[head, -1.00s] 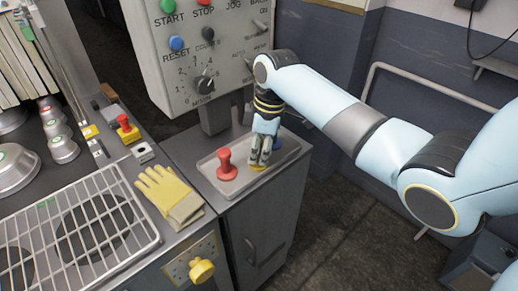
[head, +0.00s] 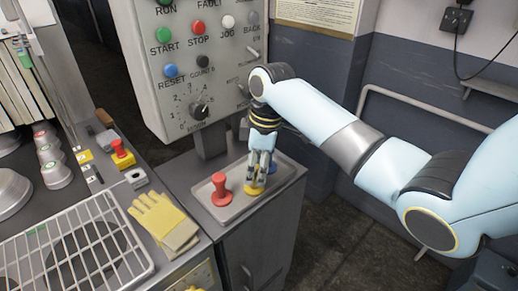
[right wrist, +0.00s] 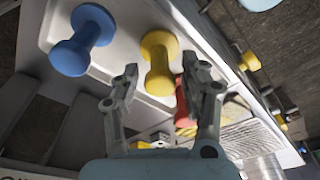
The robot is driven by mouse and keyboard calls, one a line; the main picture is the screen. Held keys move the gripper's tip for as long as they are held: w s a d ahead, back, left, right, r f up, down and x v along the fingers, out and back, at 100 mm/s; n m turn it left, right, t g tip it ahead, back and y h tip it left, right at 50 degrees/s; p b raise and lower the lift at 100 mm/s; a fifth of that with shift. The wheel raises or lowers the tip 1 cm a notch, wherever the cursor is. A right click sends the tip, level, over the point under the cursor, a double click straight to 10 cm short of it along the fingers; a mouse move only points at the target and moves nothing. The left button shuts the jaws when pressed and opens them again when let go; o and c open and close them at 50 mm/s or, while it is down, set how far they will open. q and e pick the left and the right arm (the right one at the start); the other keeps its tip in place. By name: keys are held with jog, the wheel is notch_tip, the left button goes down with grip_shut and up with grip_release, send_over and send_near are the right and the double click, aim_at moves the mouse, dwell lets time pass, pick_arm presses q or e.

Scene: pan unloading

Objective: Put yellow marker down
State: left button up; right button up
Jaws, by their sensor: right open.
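The yellow marker (head: 253,191) stands on the metal tray (head: 236,207), between the red marker (head: 221,189) and the blue marker. My right gripper (head: 261,172) is open just above and around the yellow marker's upper part. In the right wrist view the yellow marker (right wrist: 158,62) shows between and beyond the open fingertips (right wrist: 160,82), and the tray floor (right wrist: 122,30) shows around it. The blue marker (right wrist: 82,40) is to its left there. The red marker (right wrist: 182,105) is partly hidden behind a finger. My left gripper is not in view.
A control panel (head: 180,95) with buttons and a dial rises behind the tray. Yellow gloves (head: 164,218) lie left of the tray, beside a wire rack (head: 75,245). A red button on a yellow box (head: 121,153) stands farther left.

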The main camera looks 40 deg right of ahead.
notch_tip(320, 180, up, 10)
jog(key=d, duration=0.1)
jog(key=shift+s+f+b, duration=0.25)
jog(key=shift+s+b, duration=0.2)
